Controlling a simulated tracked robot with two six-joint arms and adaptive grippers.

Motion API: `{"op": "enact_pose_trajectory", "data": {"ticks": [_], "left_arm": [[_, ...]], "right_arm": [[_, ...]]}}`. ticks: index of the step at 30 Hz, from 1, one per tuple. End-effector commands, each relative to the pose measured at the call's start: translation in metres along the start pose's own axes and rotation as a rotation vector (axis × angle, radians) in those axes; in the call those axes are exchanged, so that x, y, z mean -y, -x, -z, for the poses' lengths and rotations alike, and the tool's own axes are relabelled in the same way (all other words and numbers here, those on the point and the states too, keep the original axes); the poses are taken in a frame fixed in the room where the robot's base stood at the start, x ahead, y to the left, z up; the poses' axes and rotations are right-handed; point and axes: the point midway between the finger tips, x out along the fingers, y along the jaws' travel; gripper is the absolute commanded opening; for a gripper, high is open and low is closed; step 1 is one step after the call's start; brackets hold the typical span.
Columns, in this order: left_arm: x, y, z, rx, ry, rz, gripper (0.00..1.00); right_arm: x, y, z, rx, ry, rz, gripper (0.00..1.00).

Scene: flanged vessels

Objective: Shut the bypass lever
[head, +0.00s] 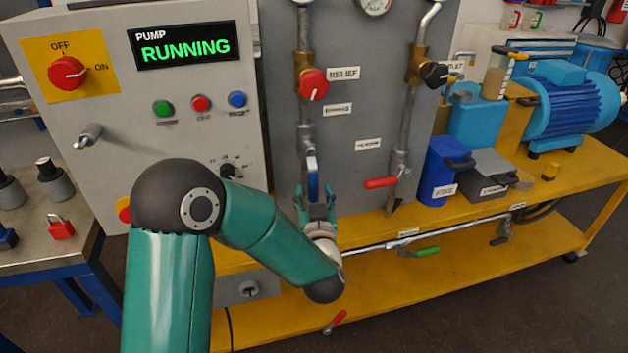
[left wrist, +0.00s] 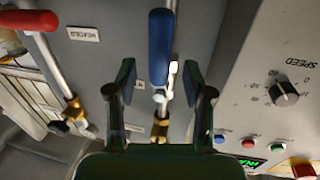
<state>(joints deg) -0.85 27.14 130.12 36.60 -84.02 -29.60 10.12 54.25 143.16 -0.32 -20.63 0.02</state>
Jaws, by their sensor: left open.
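A blue-handled lever (head: 313,182) hangs on a pipe of the grey panel (head: 352,146), its handle roughly in line with the pipe. No label that I can read names it as the bypass lever. It also shows in the left wrist view (left wrist: 160,48). My left gripper (head: 316,191) is at the handle's lower part, one finger on each side. In the left wrist view the fingers (left wrist: 158,76) stand wide apart with the lever between them, and gaps show on both sides. My right gripper is in no view.
A red-handled lever (head: 380,183) sits on the right pipe, and a red knob (head: 313,85) is above the blue lever. The control box (head: 150,110) stands close on the left. A green-handled valve (head: 427,252) is low on the yellow bench (head: 500,225).

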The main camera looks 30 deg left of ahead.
Motion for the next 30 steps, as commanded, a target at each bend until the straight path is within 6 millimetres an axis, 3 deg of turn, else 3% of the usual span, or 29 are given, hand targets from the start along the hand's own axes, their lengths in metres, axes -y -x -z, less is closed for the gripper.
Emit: {"op": "enact_pose_trajectory", "data": {"ticks": [7,20,28,30], "left_arm": [[0.0,-0.034,0.0,0.001,0.0,0.001,0.52],[0.0,-0.042,0.0,0.0,-0.001,-0.001,0.5],[0.001,-0.042,0.0,0.0,0.0,0.0,0.05],[0.001,-0.042,0.0,0.0,0.0,0.0,0.0]], "right_arm": [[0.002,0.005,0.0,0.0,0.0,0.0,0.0],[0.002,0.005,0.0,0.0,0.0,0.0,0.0],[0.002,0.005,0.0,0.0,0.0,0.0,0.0],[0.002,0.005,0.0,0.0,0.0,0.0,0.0]]}}
